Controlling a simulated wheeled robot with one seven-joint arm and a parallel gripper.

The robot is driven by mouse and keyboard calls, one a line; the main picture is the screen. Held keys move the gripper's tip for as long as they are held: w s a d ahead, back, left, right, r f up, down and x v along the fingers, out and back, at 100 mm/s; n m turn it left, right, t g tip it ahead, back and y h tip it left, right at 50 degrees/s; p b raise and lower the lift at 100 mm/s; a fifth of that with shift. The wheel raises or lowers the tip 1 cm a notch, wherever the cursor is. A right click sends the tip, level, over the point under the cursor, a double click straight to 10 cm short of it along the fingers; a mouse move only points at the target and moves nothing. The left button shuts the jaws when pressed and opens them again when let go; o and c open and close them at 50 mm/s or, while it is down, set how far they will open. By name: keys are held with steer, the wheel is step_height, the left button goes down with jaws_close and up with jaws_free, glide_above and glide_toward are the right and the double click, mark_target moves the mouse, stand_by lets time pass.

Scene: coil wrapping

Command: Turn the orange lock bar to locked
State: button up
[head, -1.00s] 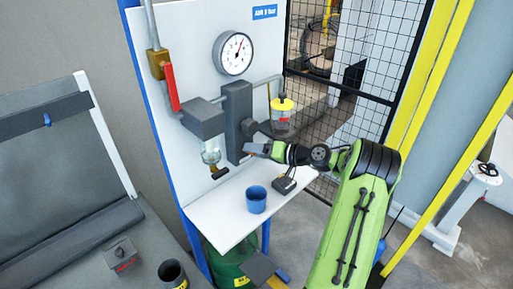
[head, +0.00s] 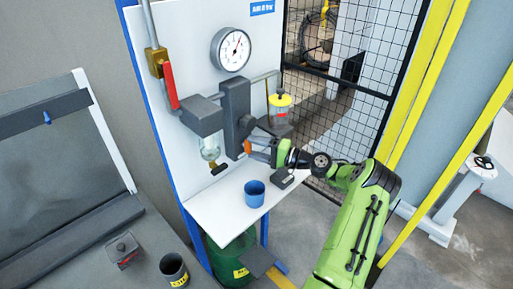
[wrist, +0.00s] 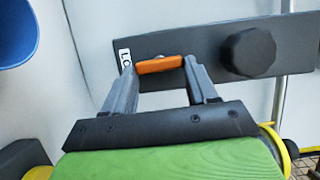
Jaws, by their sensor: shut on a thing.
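In the wrist view the orange lock bar (wrist: 160,64) lies across the picture on a dark grey block (wrist: 225,50). My gripper (wrist: 157,70) has one finger at each end of the bar and is shut on it. A white label (wrist: 124,57) with the letters "LO" sits beside the left finger, which hides the rest of the word. In the head view my gripper (head: 256,147) is at the lower right of the dark block (head: 236,110) on the white panel. There the arm and fingers partly hide the bar.
A round dark knob (wrist: 249,52) sits right of the bar. A blue cup (head: 254,193) stands on the white shelf (head: 215,210) below.

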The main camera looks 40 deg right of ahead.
stand_by(0.6)
steer(key=o, duration=1.1)
steer(key=shift+c, duration=0.2)
steer(key=b+v, duration=0.2)
steer(key=v, duration=1.4)
